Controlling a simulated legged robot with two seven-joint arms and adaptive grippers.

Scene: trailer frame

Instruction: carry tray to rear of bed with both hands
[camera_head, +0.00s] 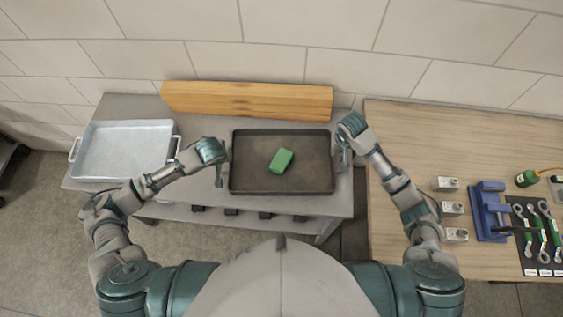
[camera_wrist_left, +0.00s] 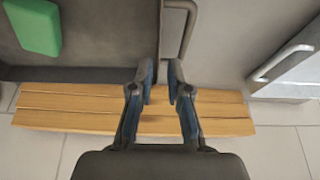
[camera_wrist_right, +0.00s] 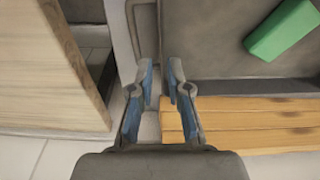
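A dark rectangular tray (camera_head: 310,172) lies on the grey bed surface (camera_head: 345,205), with a green block (camera_head: 281,161) inside it. My left gripper (camera_head: 220,178) is at the tray's left side. In the left wrist view its fingers (camera_wrist_left: 161,80) are apart, close to the tray's looped side handle (camera_wrist_left: 190,30). My right gripper (camera_head: 343,160) is at the tray's right side. In the right wrist view its fingers (camera_wrist_right: 161,72) are apart near the other handle (camera_wrist_right: 134,35). Nothing shows clamped between either pair of fingers.
A light metal tray (camera_head: 125,150) with handles sits at the left. A long wooden beam (camera_head: 245,98) lies behind the dark tray, near the tiled wall. A wooden workbench (camera_head: 420,145) at the right holds grey blocks (camera_head: 446,184), a blue fixture (camera_head: 490,211) and wrenches (camera_head: 541,235).

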